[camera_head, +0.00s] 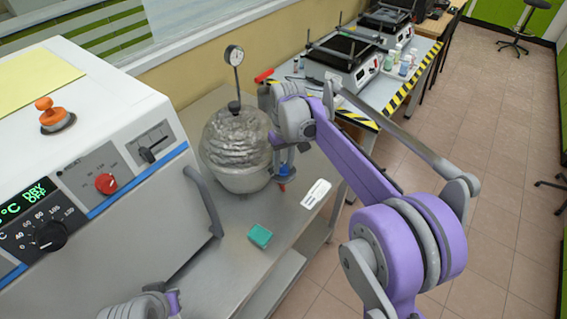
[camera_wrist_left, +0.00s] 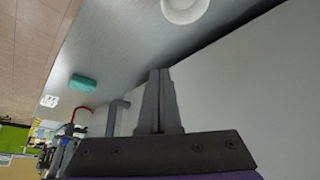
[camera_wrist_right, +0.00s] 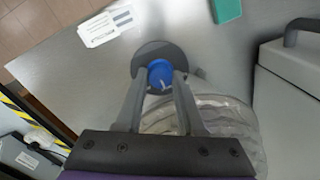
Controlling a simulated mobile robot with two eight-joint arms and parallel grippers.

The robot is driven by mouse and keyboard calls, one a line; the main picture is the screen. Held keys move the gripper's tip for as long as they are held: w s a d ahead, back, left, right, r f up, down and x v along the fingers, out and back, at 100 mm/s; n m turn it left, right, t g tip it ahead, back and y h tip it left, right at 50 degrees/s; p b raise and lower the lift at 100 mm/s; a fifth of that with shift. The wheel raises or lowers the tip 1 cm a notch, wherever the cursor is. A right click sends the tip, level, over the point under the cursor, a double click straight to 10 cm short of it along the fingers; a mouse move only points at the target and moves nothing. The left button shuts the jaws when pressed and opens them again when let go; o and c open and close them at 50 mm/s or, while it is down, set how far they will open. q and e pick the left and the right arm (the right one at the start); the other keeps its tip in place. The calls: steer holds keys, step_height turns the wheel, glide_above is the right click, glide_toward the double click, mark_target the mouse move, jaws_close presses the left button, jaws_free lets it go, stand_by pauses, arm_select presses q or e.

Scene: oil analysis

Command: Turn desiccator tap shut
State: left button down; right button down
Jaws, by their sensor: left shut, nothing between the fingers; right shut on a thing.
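The desiccator (camera_head: 237,150) is a clear ribbed dome on a pale round base, with a dial gauge (camera_head: 234,55) on a stem above it. In the right wrist view its clear wall (camera_wrist_right: 225,115) lies under my right gripper. My right gripper (camera_wrist_right: 160,82) is shut on the blue tap (camera_wrist_right: 160,72), which has a dark grey round disc behind it. In the head view the blue part (camera_head: 282,169) shows at the dome's right side, partly hidden by my arm. My left gripper (camera_wrist_left: 160,75) is shut and empty beside a pale wall, away from the desiccator.
A white oven (camera_head: 110,130) with knobs and a grey handle stands at the left. A teal block (camera_head: 260,236) and a white label card (camera_head: 316,194) lie on the grey bench (camera_head: 225,275). Hotplates (camera_head: 345,55) stand on the striped-edge table behind.

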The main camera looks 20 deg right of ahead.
mark_target(285, 166)
stand_by(0.3)
steer(key=c, duration=0.8)
jaws_free()
steer(key=shift+r, duration=0.1)
step_height(285, 166, up, 11)
steer(key=shift+d+p, duration=0.25)
steer(key=shift+p, duration=0.15)
